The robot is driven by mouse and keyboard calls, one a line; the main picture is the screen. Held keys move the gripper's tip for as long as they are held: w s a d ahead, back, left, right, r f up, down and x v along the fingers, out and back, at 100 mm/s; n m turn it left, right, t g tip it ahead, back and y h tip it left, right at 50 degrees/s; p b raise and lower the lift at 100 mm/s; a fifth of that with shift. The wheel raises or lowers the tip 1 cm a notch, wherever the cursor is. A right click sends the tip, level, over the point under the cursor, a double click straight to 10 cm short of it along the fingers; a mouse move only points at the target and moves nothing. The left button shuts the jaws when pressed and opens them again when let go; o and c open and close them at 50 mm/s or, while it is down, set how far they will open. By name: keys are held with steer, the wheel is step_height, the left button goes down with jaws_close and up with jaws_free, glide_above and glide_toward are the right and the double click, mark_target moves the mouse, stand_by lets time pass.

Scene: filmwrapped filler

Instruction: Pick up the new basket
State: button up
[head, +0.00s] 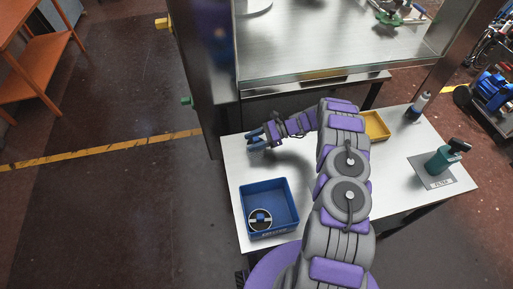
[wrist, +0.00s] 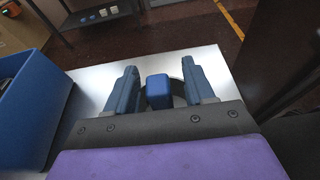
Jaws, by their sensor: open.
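My gripper (head: 255,138) is open over the left back edge of the light table. In the wrist view its two blue fingers (wrist: 158,73) stand apart. A small blue block (wrist: 158,92) with a dark curved shape behind it shows between them, with a gap on each side. I cannot tell whether this block is part of a basket. A round black-and-white piece with a blue centre (head: 260,220), possibly a basket, lies in the blue bin (head: 285,181), in front of my gripper. The bin also shows at the left of the wrist view (wrist: 42,100).
A yellow tray (head: 377,126) sits behind my arm. A teal device (head: 440,160) stands on a grey plate at the right, with a bottle (head: 418,106) behind it. A metal cabinet (head: 310,45) rises behind the table (head: 400,185). The tabletop between gripper and bin looks clear.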

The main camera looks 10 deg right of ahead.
steer(key=shift+a+f, duration=0.15)
steer(key=shift+a, duration=0.3)
steer(key=shift+d, duration=0.2)
steer(key=c, duration=0.6)
steer(key=shift+a, duration=0.1)
jaws_close()
